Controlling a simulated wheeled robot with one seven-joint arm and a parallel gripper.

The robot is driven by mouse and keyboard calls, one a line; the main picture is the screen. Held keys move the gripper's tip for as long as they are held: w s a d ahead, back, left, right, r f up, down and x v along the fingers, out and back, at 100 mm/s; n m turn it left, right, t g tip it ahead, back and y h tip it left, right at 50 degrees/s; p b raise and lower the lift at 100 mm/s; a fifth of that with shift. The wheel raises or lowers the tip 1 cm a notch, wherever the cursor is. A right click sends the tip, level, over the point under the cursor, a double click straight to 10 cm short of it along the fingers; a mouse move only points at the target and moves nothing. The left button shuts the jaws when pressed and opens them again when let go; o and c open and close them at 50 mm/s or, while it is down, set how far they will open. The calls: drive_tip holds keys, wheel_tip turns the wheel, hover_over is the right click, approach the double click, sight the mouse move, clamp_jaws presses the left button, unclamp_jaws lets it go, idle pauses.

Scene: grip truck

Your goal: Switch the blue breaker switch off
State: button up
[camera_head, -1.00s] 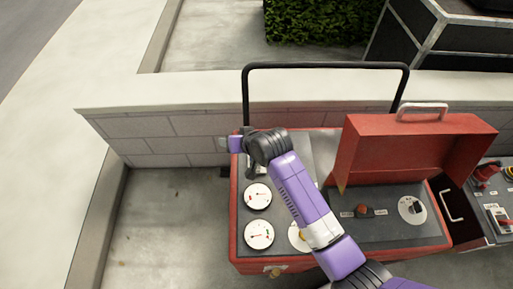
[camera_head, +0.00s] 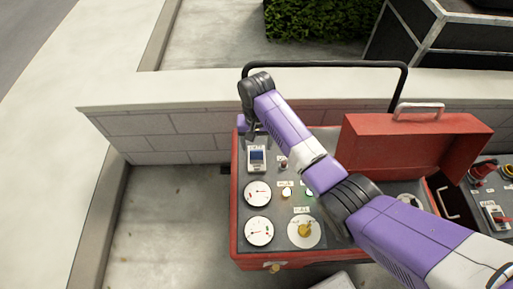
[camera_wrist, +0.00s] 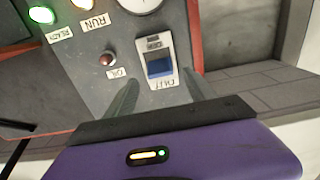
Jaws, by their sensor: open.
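The blue breaker switch (camera_head: 257,155) sits in a pale plate near the top left of the red machine's grey panel. In the wrist view the blue switch (camera_wrist: 159,67) shows close up, with a label below it that seems to read OUT. My gripper (camera_head: 250,135) is just beyond the switch's plate in the head view. In the wrist view its two dark fingers (camera_wrist: 160,92) are apart and empty, one on each side of the switch plate's near end. I cannot tell whether they touch the panel.
A small red-brown button (camera_wrist: 107,59) and lit READY and RUN lamps are beside the switch. Two round gauges (camera_head: 258,194) and a yellow knob (camera_head: 304,230) lie nearer on the panel. A raised red lid (camera_head: 405,150) stands to the right. A low wall (camera_head: 170,130) runs behind.

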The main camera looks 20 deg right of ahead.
sight(256, 151)
drive_tip(key=shift+f, duration=1.75)
drive_tip(key=shift+r, duration=0.1)
drive_tip(key=c, duration=1.4)
